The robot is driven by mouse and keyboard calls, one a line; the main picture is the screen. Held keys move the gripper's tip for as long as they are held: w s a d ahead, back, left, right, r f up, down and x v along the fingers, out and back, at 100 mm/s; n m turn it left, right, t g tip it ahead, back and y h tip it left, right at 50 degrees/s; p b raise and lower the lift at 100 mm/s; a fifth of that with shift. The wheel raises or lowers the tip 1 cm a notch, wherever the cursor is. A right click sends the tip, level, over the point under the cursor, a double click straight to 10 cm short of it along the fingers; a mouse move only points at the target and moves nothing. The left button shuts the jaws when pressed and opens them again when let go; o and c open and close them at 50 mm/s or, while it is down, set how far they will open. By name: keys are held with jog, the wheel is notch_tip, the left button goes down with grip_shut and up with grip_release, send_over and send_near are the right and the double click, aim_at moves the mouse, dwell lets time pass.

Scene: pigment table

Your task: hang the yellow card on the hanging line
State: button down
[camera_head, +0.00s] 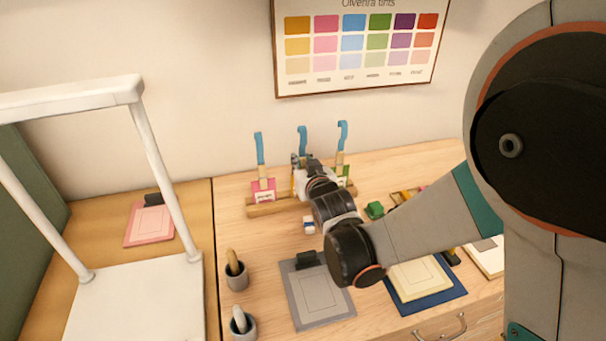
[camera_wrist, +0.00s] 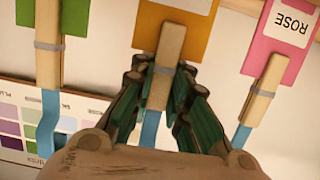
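The yellow card (camera_wrist: 178,25) shows orange-yellow in the wrist view, with a wooden clothespin (camera_wrist: 164,50) and a blue hook (camera_wrist: 150,127) attached. My gripper (camera_wrist: 163,72) has its fingertips close on both sides of this clothespin and appears shut on it. In the head view my gripper (camera_head: 304,180) is at the card rack (camera_head: 262,208) and mostly hides the yellow card. The blue hook (camera_head: 302,138) rises above it. A white frame (camera_head: 70,98) with a top bar stands at the left; I cannot make out a separate hanging line.
A pink rose card (camera_head: 263,190) and a green card (camera_head: 343,172) flank my gripper in the rack. Two cups (camera_head: 236,276) (camera_head: 243,328), a grey board (camera_head: 318,292) and a blue board (camera_head: 428,300) lie nearer. A pink clipboard (camera_head: 149,222) lies behind the white frame.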

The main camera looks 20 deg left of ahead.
aim_at(302, 157)
jog(key=shift+r, duration=0.15)
jog(key=shift+r+p, duration=1.35)
jog(key=shift+r, duration=0.5)
jog(key=shift+s, duration=0.1)
jog(key=p+v, duration=0.1)
jog(key=v, duration=0.9)
jog(key=shift+s+r, duration=0.2)
jog(key=shift+r, duration=0.05)
jog(key=shift+d, duration=0.1)
